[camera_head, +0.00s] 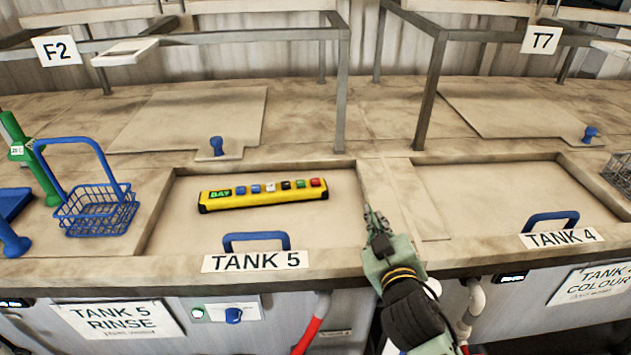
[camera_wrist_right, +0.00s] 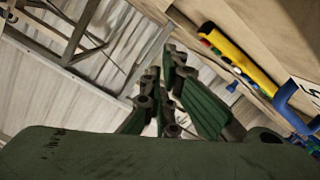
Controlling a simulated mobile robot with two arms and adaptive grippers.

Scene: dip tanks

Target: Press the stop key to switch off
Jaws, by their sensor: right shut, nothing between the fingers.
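A yellow control pendant (camera_head: 262,194) lies on the lid of tank 5 (camera_head: 330,220). It carries a green "BAY" label at its left end and a row of keys in blue, white, black, green and red. The red key (camera_head: 316,182) is at its right end. My right gripper (camera_head: 372,214) is shut and empty, to the right of the pendant and apart from it, near the right edge of the tank 5 lid. The pendant also shows in the right wrist view (camera_wrist_right: 240,60), beyond the fingers (camera_wrist_right: 165,75). My left gripper does not show.
The tank 5 lid has a blue handle (camera_head: 256,241) in front of the pendant. A blue wire basket (camera_head: 97,211) stands at left. The tank 4 lid with its blue handle (camera_head: 550,220) is at right. Grey frame posts (camera_head: 430,92) rise behind.

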